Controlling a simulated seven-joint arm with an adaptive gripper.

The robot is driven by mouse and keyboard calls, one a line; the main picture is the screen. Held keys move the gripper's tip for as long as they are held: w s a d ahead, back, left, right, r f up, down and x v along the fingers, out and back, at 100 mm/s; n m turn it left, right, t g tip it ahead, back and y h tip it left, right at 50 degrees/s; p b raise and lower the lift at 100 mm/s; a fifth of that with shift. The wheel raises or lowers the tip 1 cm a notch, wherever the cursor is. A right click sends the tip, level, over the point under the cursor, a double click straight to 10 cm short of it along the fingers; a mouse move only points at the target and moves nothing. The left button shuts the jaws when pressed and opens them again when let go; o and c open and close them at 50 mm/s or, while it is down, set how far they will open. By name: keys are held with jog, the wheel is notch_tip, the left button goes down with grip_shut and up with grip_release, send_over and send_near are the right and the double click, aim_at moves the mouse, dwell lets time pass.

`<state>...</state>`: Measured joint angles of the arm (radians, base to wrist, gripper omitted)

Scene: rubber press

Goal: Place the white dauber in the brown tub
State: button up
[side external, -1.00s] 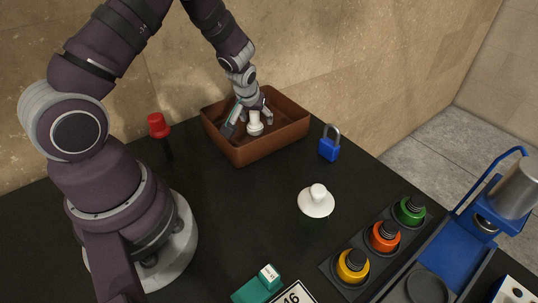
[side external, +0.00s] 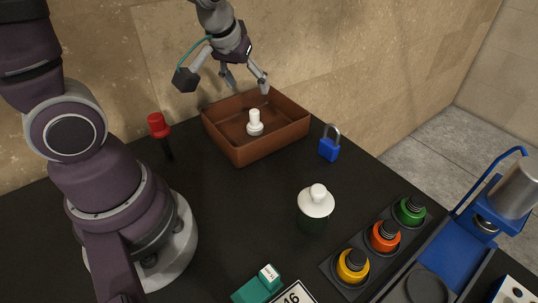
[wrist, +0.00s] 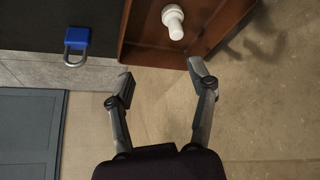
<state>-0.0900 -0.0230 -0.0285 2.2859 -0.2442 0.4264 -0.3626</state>
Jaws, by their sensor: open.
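The white dauber (side external: 255,122) stands upright inside the brown tub (side external: 275,147), on its floor. The wrist view also shows the dauber (wrist: 173,22) in the tub (wrist: 150,52). My gripper (side external: 248,88) is open and empty, raised above the tub's back edge and apart from the dauber. In the wrist view its two fingers (wrist: 160,78) are spread, with nothing between them.
A blue padlock (side external: 329,148) stands right of the tub and a red-handled tool (side external: 159,130) left of it. A white-topped jar (side external: 316,203) is in front. Green, orange and yellow knobs (side external: 384,237) and a blue press (side external: 460,235) are at the right.

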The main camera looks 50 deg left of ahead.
jog(key=s+d+r+m+h, duration=0.2)
jog(key=s+d+r+m, duration=0.3)
jog(key=s, duration=0.3)
jog(key=shift+s+d+r+m+t+h, duration=0.25)
jog(key=shift+s+d+m+t+h, duration=0.15)
jog(key=shift+d+m, duration=0.45)
